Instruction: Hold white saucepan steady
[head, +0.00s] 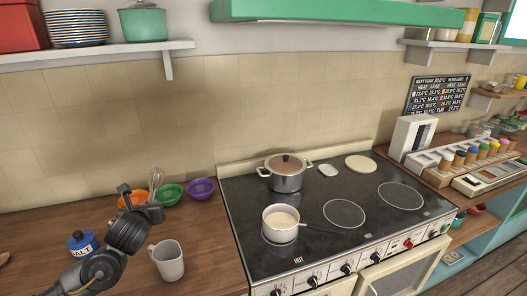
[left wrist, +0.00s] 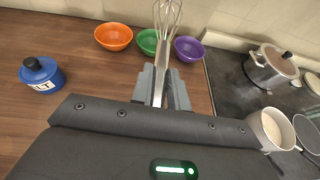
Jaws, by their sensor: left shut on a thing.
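The white saucepan (head: 281,236) stands upright on the front left of the black cooktop, with pale contents inside. Its dark handle points right. In the left wrist view the saucepan (left wrist: 268,130) is at the right edge, partly cut off by my gripper body. My left gripper (head: 138,194) is over the wooden counter, well left of the saucepan and apart from it. It is shut on a metal whisk (left wrist: 167,18), whose wires point away from the gripper. In the left wrist view the grey fingers (left wrist: 160,86) clasp the whisk's handle. My right gripper is in neither view.
Orange (head: 134,198), green (head: 169,194) and purple (head: 201,188) bowls stand behind my left gripper. A blue salt jar (head: 82,243) and a white mug (head: 168,261) stand nearby. A lidded steel pot (head: 287,180) is behind the saucepan. The cooktop's front right is clear.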

